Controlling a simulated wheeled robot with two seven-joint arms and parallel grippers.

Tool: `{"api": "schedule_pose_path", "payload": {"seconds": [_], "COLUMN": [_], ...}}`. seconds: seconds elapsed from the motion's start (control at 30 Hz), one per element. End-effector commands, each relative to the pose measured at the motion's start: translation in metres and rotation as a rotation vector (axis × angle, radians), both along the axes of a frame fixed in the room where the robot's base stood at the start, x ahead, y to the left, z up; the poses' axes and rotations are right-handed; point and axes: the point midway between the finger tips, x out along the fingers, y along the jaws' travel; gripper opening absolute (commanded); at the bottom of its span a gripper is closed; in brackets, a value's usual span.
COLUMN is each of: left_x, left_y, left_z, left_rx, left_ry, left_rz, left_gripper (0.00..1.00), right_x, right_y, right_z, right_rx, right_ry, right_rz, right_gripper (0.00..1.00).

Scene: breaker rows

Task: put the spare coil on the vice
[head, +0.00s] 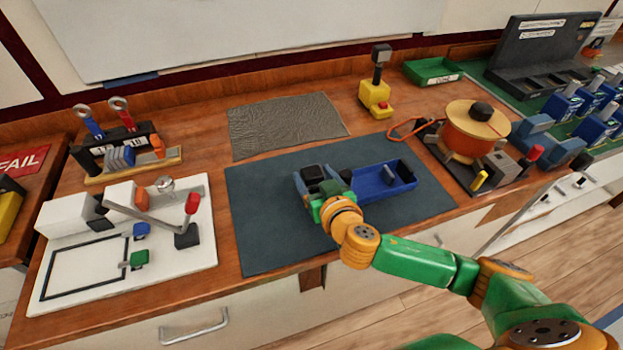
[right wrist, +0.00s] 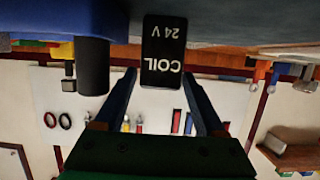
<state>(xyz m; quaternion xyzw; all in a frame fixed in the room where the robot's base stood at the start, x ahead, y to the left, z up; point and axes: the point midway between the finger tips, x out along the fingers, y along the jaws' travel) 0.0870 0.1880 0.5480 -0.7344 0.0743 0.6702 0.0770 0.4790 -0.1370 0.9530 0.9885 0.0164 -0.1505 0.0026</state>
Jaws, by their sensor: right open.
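The spare coil (right wrist: 162,52) is a black block labelled "COIL 24V", upside down in the right wrist view. In the head view, what looks like its dark top (head: 312,172) shows on the dark mat, partly hidden by my right gripper. My right gripper (head: 320,187) is open; in the right wrist view its fingers (right wrist: 162,100) stand on either side of the coil's lower end, apart from it. A steel-blue block pair, apparently the vice (head: 537,130), is at the right of the bench. My left gripper is not in view.
A blue open housing (head: 400,172) lies right beside the coil, with a black cylinder (right wrist: 93,66) at its end. A winder with an orange drum (head: 470,135) stands between mat and vice. The mat's (head: 265,225) left part is clear. A white lever board (head: 185,260) lies left.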

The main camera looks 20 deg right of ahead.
Motion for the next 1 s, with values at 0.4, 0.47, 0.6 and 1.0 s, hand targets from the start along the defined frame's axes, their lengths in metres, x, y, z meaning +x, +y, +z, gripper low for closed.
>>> {"api": "schedule_pose_path", "payload": {"seconds": [0.4, 0.47, 0.6, 1.0], "left_x": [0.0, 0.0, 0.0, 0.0], "left_y": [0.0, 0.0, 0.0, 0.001], "left_z": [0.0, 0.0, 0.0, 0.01], "left_rx": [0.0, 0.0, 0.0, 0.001], "left_ry": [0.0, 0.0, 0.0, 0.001], "left_rz": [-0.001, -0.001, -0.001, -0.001], "left_gripper": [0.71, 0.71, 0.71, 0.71], "right_x": [0.0, -0.001, 0.0, 0.0], "right_y": [0.0, 0.0, 0.0, 0.001], "right_z": [0.0, -0.001, 0.0, 0.08], "right_rx": [-0.001, -0.001, -0.001, 0.003], "right_ry": [0.0, 0.0, -0.001, -0.007], "right_rz": [0.001, 0.001, 0.001, 0.003], "right_gripper": [0.02, 0.0, 0.0, 0.0]}}
